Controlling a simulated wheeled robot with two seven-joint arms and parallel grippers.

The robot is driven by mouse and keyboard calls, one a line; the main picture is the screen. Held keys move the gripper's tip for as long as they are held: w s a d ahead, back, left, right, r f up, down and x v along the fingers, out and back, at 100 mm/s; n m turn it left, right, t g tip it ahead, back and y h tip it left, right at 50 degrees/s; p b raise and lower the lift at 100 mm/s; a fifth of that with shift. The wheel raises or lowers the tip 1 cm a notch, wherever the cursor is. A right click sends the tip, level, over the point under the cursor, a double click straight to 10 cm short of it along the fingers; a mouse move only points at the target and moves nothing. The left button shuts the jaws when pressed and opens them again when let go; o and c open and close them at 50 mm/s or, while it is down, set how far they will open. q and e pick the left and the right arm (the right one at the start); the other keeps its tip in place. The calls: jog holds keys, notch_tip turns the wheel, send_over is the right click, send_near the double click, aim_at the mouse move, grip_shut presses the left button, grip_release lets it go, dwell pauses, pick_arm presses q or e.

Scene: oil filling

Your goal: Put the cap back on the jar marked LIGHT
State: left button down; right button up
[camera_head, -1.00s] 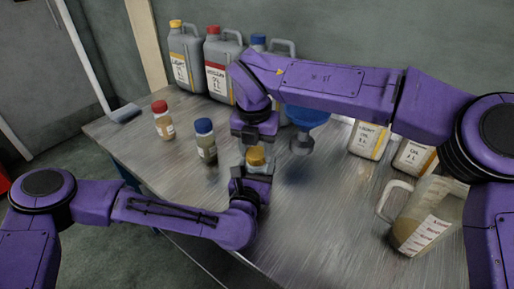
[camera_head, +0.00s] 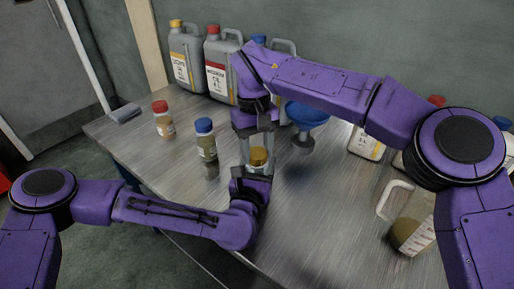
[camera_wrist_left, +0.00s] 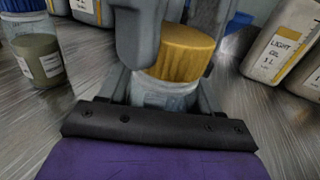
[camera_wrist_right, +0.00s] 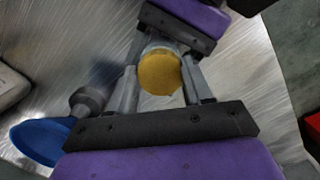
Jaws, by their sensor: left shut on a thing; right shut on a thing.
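A small clear jar (camera_wrist_left: 165,90) stands upright between the fingers of my left gripper (camera_head: 257,172), which is shut on it. Any marking on the jar is hidden or unreadable. A ribbed yellow cap (camera_head: 258,156) sits level at the jar's mouth; it also shows in the left wrist view (camera_wrist_left: 182,52). My right gripper (camera_head: 258,148) reaches down from above and is shut on the cap, with one finger on each side in the right wrist view (camera_wrist_right: 158,85). The cap's lower edge meets the jar; I cannot tell how tightly it is seated.
A red-capped jar (camera_head: 164,122) and a blue-capped jar (camera_head: 206,150) stand to the left. A blue funnel (camera_head: 306,115) is close on the right. A measuring jug (camera_head: 410,225) stands at the right. Large oil cans (camera_head: 187,55) line the back. The front centre table is clear.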

jog(key=shift+w, duration=0.1)
jog(key=o, duration=1)
jog(key=shift+r, duration=2.3)
jog(key=shift+c, duration=0.2)
